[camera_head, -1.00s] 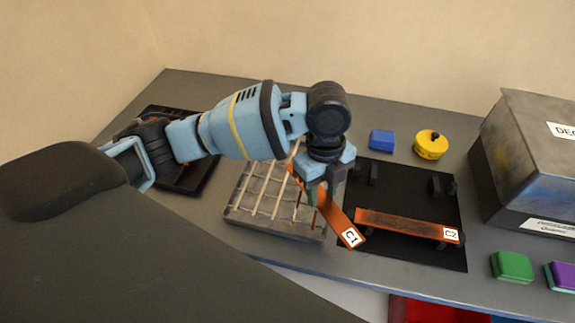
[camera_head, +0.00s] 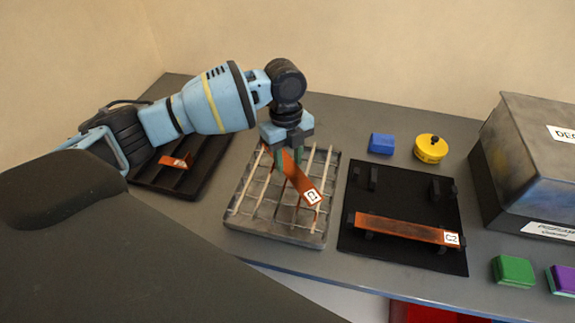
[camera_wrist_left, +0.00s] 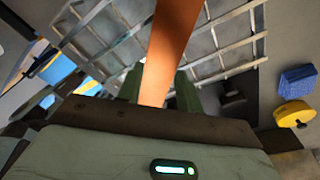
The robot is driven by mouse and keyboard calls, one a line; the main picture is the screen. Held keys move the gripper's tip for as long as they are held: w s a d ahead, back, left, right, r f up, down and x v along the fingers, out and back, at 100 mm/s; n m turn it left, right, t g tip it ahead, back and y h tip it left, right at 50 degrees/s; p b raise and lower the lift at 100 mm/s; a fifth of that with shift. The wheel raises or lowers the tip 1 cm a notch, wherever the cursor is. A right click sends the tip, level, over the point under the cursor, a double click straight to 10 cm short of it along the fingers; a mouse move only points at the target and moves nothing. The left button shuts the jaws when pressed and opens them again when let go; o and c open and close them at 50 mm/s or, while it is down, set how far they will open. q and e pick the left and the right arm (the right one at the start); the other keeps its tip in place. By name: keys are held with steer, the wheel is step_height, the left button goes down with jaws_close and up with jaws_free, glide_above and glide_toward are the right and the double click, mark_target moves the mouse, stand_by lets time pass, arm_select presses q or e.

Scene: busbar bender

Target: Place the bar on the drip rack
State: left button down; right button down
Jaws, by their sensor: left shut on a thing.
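A copper-orange bar labelled C1 (camera_head: 304,184) is held by my left gripper (camera_head: 287,158), which is shut on it. The bar slants down to the right above the drip rack (camera_head: 240,216), a grey tray with pale rods across it. In the left wrist view the bar (camera_wrist_left: 172,45) runs away between the green fingers (camera_wrist_left: 160,92), with the rack's bars (camera_wrist_left: 225,50) behind it. Whether the bar touches the rods is hard to tell. My right gripper is not in view.
Bar C2 (camera_head: 405,230) lies on supports on a black mat (camera_head: 400,258) to the right. A dark tray (camera_head: 205,180) with an orange piece (camera_head: 176,162) is at left. A blue block (camera_head: 381,143), yellow round container (camera_head: 430,148), green block (camera_head: 513,270) and large grey box (camera_head: 530,160) stand further right.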

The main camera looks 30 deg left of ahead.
mark_target(287, 164)
arm_select(q)
steer(key=shift+w+a+f, duration=0.1)
steer(key=shift+a+f, duration=0.1)
steer(key=shift+f, duration=1.5)
steer(key=shift+f, duration=0.2)
steer(key=c, duration=0.9)
jaws_free()
steer(key=shift+r, duration=0.1)
steer(key=r, duration=0.8)
steer(key=w+a+r, duration=0.1)
steer(key=r, duration=0.3)
steer(key=shift+a, duration=0.1)
steer(key=shift+s, duration=0.1)
